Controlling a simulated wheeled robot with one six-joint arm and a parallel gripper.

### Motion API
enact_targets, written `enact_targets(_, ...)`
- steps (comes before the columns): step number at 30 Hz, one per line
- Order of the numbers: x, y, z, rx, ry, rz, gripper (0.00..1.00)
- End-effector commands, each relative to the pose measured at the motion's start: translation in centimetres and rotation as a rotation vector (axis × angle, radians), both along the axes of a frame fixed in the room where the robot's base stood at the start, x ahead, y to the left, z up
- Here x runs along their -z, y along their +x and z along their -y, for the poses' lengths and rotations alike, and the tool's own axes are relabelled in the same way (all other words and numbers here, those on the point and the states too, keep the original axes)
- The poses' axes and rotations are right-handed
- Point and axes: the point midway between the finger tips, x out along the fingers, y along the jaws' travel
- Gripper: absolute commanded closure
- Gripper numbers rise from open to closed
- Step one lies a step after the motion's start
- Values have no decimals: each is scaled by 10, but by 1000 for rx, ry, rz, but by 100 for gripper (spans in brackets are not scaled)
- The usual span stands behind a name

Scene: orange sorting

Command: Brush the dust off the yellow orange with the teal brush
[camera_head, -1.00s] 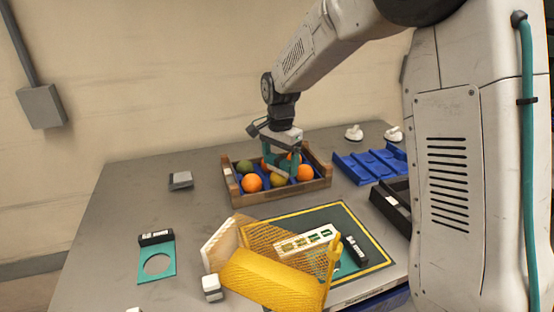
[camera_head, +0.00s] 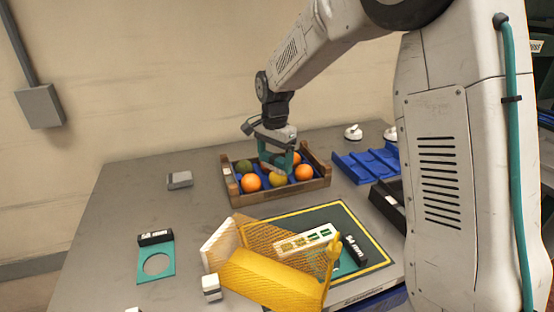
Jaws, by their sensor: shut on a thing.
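A wooden crate (camera_head: 290,192) with a blue lining stands at the back middle of the table. It holds several fruits: orange ones at the front left (camera_head: 251,182) and right (camera_head: 304,172), a dark green one (camera_head: 244,166) at the back left, and a yellow orange (camera_head: 278,180) at the front middle. My gripper (camera_head: 277,162) points down over the crate, right above the yellow orange. It is shut on a teal thing, likely the teal brush (camera_head: 289,159). The brush's lower end is close to the yellow orange; I cannot tell whether they touch.
A teal ring gauge (camera_head: 157,262) lies at the left. A blue tray (camera_head: 368,165) and a black bin (camera_head: 388,204) are at the right. The table's left part is mostly clear.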

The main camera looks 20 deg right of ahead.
Motion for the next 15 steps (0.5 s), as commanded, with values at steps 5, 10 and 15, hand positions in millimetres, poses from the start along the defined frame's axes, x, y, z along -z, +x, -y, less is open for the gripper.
enact_targets(5, 0, -7, 5, 1, 0, 0, 44)
enact_targets(10, 0, -11, 7, 1, 0, -1, 44)
enact_targets(15, 0, -11, 7, 1, 0, -1, 44)
